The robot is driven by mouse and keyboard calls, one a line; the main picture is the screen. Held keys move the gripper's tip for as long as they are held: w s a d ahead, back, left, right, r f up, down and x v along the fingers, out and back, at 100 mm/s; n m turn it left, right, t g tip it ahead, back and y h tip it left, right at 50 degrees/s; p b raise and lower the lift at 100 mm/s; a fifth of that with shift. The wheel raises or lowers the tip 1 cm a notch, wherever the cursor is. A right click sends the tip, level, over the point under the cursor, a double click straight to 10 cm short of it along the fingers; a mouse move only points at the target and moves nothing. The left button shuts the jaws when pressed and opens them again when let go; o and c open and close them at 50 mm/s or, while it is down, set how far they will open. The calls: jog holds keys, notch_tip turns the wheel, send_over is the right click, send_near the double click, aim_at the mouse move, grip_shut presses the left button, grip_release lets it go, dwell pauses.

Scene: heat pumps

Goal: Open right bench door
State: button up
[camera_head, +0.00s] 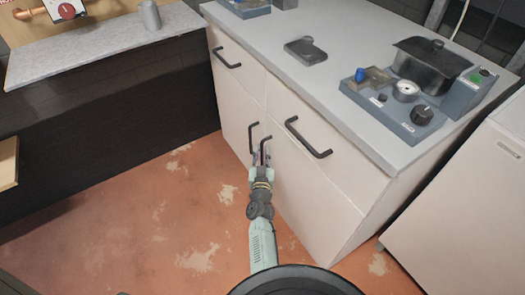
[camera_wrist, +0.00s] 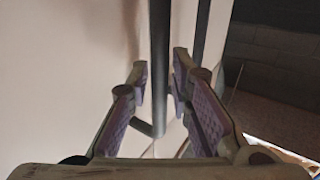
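The right bench door (camera_head: 310,205) is a pale panel below a drawer and looks shut. Its dark upright bar handle (camera_head: 263,150) is near the door's left edge, partly hidden by my gripper. My gripper (camera_head: 261,160) is at this handle. In the wrist view my gripper (camera_wrist: 164,105) is open, with its purple-padded fingers on either side of a dark bar handle (camera_wrist: 159,60). Gaps show between the bar and both pads. A second upright bar (camera_wrist: 201,35) stands behind the right finger.
The left bench door (camera_head: 233,115) has its own handle (camera_head: 251,137) close beside my gripper. Drawer handles (camera_head: 308,138) stick out above. A white cabinet (camera_head: 465,205) stands to the right. The reddish floor (camera_head: 130,220) in front is clear.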

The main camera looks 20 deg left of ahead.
jog(key=shift+c, duration=0.5)
grip_shut()
